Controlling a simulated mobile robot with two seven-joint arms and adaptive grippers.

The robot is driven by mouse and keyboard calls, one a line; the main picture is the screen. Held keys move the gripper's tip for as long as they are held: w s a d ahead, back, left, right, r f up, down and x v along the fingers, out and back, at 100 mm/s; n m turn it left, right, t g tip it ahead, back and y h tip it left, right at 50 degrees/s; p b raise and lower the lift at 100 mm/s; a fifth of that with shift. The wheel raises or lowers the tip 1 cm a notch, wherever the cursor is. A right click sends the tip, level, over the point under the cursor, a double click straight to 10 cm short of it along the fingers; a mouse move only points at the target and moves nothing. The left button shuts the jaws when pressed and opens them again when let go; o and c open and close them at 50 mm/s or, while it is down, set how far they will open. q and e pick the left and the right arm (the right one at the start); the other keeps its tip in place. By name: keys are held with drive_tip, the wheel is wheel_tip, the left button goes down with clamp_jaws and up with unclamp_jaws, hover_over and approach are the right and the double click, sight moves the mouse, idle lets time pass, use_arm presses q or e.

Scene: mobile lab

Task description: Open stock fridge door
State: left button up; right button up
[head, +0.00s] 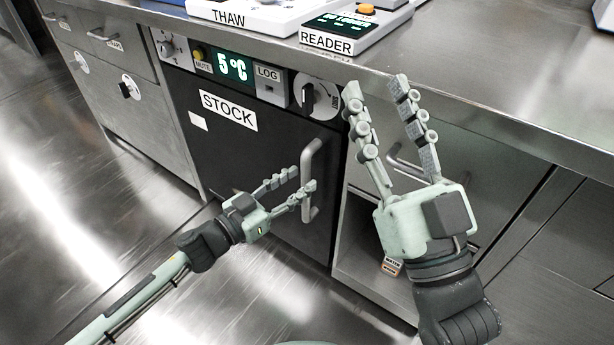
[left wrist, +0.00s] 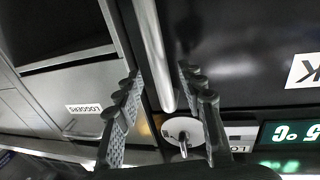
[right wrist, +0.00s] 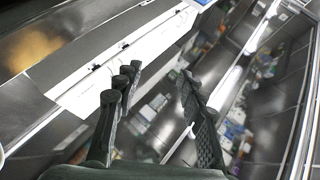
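The stock fridge door (head: 232,148) is black with a STOCK label and appears closed under the counter. Its grey vertical bar handle (head: 308,160) is on the right side of the door. My left gripper (head: 304,180) is open at the lower part of the handle. In the left wrist view the handle (left wrist: 153,50) runs between the two spread fingers, with gaps visible. My right gripper (head: 376,88) is open and empty, pointing up in front of the counter edge. The right wrist view shows its fingers apart with nothing between them.
The control panel (head: 234,66) above the door reads 5°C, with a dial (head: 315,96) at its right. The steel counter (head: 470,75) carries the THAW unit (head: 250,14) and READER (head: 352,32). Drawers stand at left. Open floor (head: 60,210) lies left of the fridge.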

sight(302, 179)
use_arm(q)
drive_tip(key=shift+x, duration=1.6)
drive_tip(key=shift+c, duration=0.6)
clamp_jaws()
